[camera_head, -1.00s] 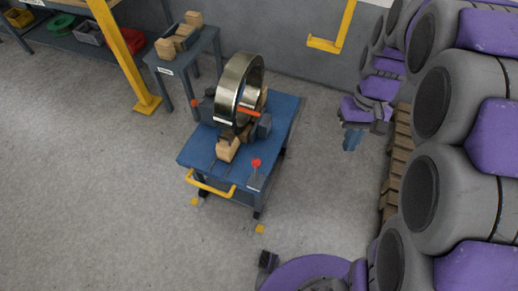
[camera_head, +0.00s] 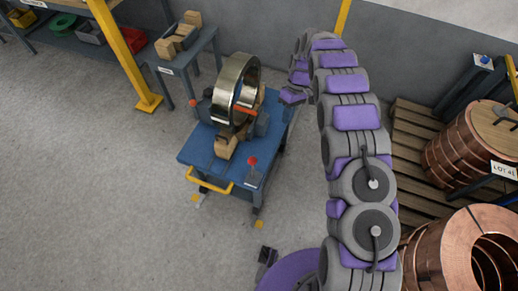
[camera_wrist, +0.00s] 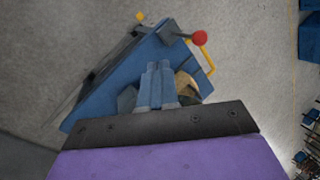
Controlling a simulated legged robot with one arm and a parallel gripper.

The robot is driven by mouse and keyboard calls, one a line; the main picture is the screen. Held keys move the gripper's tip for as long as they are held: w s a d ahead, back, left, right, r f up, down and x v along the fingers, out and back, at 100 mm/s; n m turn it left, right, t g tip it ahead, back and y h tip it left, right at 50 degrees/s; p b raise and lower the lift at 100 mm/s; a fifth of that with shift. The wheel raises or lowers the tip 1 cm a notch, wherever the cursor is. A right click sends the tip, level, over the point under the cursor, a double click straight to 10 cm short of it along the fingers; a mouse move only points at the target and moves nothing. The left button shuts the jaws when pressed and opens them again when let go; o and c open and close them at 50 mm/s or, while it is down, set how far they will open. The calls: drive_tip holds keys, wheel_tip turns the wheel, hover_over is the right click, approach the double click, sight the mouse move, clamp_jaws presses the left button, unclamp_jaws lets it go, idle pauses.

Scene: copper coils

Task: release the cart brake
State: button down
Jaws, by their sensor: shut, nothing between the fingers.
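The blue cart (camera_head: 200,150) stands on the floor with a yellow push handle (camera_head: 208,181) at its near end. A lever with a red ball knob (camera_head: 253,161) rises from a grey plate at the cart's near right corner. The red knob also shows in the wrist view (camera_wrist: 199,38), beyond my fingertips. My gripper (camera_wrist: 157,66) is shut and empty, its two blue-grey fingers together over the cart. In the head view my arm's end is at the cart's far right side, apart from the lever; the fingers are hard to make out there.
A shiny metal ring (camera_head: 236,88) stands on the cart between wooden blocks (camera_head: 226,146), with an orange bar across it. A small side table (camera_head: 183,55) stands behind left. Copper coils (camera_head: 462,145) and a pallet (camera_head: 405,125) are at right. The floor at left is clear.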

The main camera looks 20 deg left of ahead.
drive_tip(key=a+f+n, duration=0.2)
drive_tip(key=a+f, duration=0.5)
drive_tip(key=s+a+f+b, duration=0.1)
drive_tip(key=s+f+b, duration=0.1)
drive_tip(key=s+f, duration=0.6)
drive_tip(key=shift+s+a, duration=0.25)
drive_tip(key=shift+s, duration=0.05)
idle(0.4)
drive_tip(key=shift+d+r, duration=0.1)
drive_tip(key=shift+d, duration=0.1)
drive_tip(key=shift+s, duration=0.1)
